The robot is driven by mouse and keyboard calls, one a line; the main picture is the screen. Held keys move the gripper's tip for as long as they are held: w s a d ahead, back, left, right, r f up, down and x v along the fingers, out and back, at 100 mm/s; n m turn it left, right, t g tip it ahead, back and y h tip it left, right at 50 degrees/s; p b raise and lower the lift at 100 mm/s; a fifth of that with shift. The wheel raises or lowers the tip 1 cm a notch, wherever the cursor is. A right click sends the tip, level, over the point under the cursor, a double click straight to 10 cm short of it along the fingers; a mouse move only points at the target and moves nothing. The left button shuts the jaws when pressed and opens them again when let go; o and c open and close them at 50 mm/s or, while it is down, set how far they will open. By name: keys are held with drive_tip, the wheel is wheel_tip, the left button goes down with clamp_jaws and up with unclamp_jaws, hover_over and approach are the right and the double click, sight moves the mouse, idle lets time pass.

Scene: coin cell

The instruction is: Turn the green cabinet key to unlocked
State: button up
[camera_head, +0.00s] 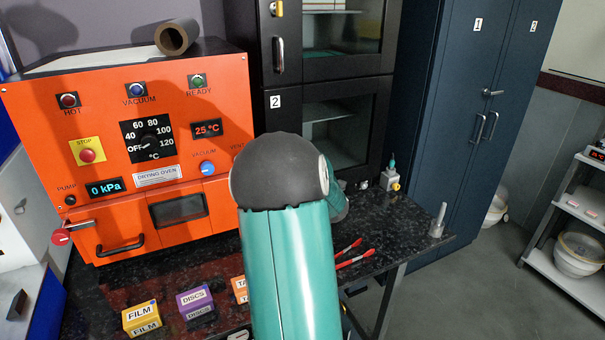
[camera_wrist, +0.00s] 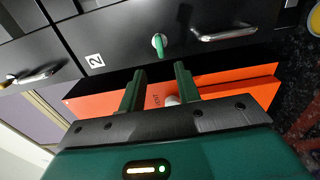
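The green key (camera_wrist: 161,46) sits in a round silver lock on the black cabinet (camera_wrist: 120,38), beside the label "2" (camera_wrist: 95,61) and a silver handle (camera_wrist: 222,35). In the wrist view the key's grip stands nearly upright in the picture. My gripper (camera_wrist: 158,78) is open, its two dark green fingers pointing toward the cabinet. The key lies ahead of the fingertips, apart from them, roughly in line with the gap. In the head view the black cabinet (camera_head: 325,84) shows behind my arm, which hides the key and gripper.
The orange drying oven (camera_head: 225,110) stands left of the cabinet; it also shows under my fingers in the wrist view (camera_wrist: 228,85). The dark bench (camera_head: 385,232) holds small boxes, red-handled tweezers (camera_head: 355,260) and a small bottle (camera_head: 390,180). A blue cabinet (camera_head: 455,130) stands right.

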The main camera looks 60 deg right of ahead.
drive_tip(key=v, duration=0.4)
drive_tip(key=shift+s, duration=0.15)
idle(0.4)
drive_tip(key=w+a+r+m+g+y, duration=0.1)
drive_tip(key=w+a+r+m+g, duration=0.2)
drive_tip(key=a, duration=0.8)
drive_tip(key=w+a+r+m+g+y, duration=0.1)
drive_tip(key=w+a+r+m+y, duration=0.15)
drive_tip(key=a+m, duration=0.6)
drive_tip(key=s+a+f+g+y, duration=0.1)
drive_tip(key=s+a, duration=0.4)
drive_tip(key=a, duration=0.5)
drive_tip(key=s+a+f+g+y, duration=0.1)
drive_tip(key=s+a, duration=0.4)
drive_tip(key=a, duration=0.5)
drive_tip(key=s+a+f+g+y, duration=0.1)
drive_tip(key=s+a+g+y, duration=0.2)
drive_tip(key=a, duration=0.8)
drive_tip(key=shift+s+g+y, duration=0.35)
drive_tip(key=shift+s+g, duration=0.05)
drive_tip(key=shift+s, duration=0.85)
drive_tip(key=shift+d+m, duration=0.2)
drive_tip(key=shift+m, duration=0.15)
